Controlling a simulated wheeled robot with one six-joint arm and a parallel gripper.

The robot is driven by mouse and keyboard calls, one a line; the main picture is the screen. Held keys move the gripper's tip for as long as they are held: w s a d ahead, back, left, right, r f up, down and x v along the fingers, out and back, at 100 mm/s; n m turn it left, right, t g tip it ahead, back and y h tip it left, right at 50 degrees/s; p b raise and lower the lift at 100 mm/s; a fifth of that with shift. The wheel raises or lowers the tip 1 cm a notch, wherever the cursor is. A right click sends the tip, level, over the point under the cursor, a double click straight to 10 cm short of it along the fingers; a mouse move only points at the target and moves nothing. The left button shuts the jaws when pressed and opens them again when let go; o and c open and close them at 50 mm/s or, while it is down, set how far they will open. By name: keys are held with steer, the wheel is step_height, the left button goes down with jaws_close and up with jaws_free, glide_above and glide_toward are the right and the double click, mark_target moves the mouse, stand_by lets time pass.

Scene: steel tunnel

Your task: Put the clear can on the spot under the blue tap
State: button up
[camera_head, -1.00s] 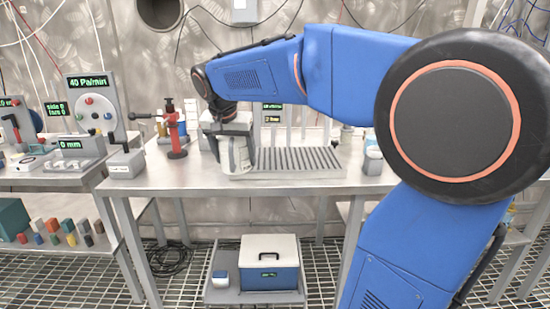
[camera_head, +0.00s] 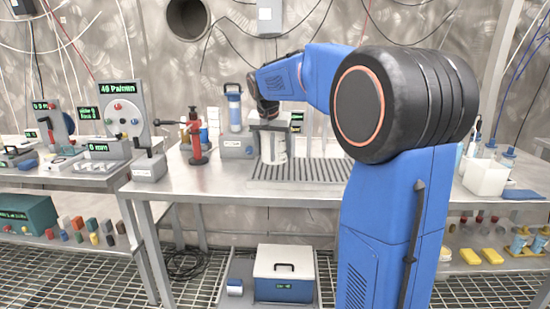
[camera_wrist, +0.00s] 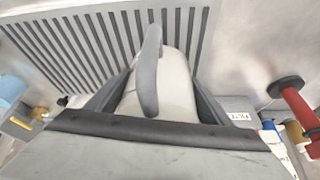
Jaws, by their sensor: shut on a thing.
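My gripper (camera_head: 272,152) is shut on the clear can (camera_head: 278,146), a pale, see-through vessel held upright between the fingers. In the wrist view the can (camera_wrist: 178,88) sits between both fingers, its grey curved handle (camera_wrist: 150,70) facing the camera. In the head view the can is at the left part of the slotted grey drip tray (camera_head: 325,172); I cannot tell whether it touches the tray. Upright pale posts stand behind the tray, partly hidden by my arm. No blue tap can be made out, and the spot under it is not distinguishable.
A grey device with a blue-and-clear cylinder (camera_head: 234,112) stands just left of my gripper. A red stand with a black side handle (camera_head: 195,140) is further left. A white bin (camera_head: 485,177) is at the right. Most of the tray's slotted surface is bare.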

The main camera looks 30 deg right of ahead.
steer(key=shift+w+d, duration=0.5)
steer(key=shift+f, duration=1.75)
steer(key=shift+f, duration=0.15)
steer(key=o, duration=1.2)
